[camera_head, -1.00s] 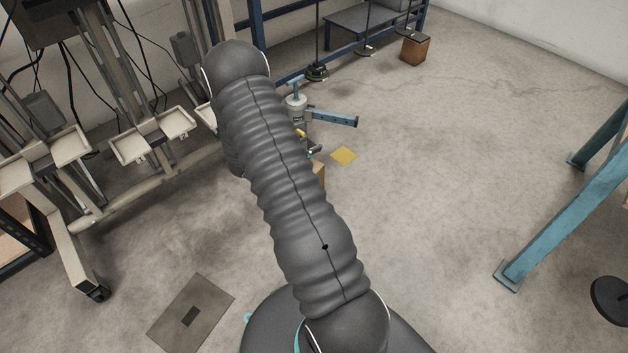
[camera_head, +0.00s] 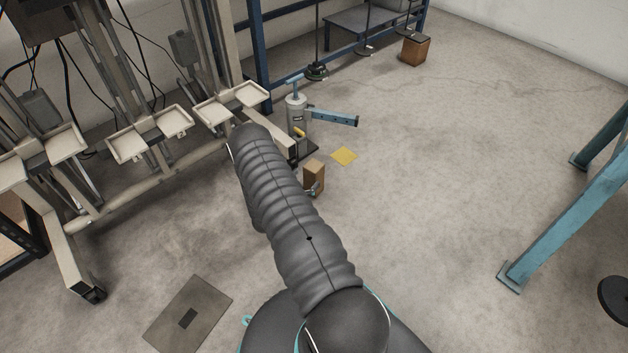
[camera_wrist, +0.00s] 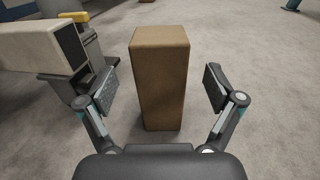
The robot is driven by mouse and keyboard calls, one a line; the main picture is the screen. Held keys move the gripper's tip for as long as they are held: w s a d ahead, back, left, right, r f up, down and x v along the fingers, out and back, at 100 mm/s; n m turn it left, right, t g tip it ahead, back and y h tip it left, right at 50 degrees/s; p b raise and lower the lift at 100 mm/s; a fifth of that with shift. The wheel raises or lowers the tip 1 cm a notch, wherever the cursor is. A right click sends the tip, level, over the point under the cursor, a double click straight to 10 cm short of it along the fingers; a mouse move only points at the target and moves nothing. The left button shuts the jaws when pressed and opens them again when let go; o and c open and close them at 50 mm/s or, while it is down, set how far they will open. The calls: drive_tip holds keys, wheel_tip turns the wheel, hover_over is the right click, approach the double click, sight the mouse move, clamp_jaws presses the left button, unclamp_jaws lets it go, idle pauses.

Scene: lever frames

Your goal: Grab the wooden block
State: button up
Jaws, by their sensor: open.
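The wooden block (camera_wrist: 160,85) is a tall brown box standing upright on the concrete floor. In the wrist view it stands between the two fingers of my gripper (camera_wrist: 160,90), with a gap on each side. The gripper is open and does not visibly touch the block. In the head view the block (camera_head: 314,174) shows just right of my arm, and one fingertip of my gripper (camera_head: 314,188) shows low in front of it. The rest of the gripper is hidden behind the arm.
A beige machine leg (camera_wrist: 42,45) with a yellow part stands close left of the block. A grey jack with a blue arm (camera_head: 332,117) stands behind it. A yellow patch (camera_head: 344,156) lies on the floor to the right, where the floor is open.

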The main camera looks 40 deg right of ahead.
sight(318, 168)
drive_tip(key=shift+w+d+f, duration=0.1)
drive_tip(key=shift+d+f, duration=0.35)
drive_tip(key=shift+f, duration=0.05)
drive_tip(key=shift+x, duration=3.3)
drive_tip(key=c, duration=1.4)
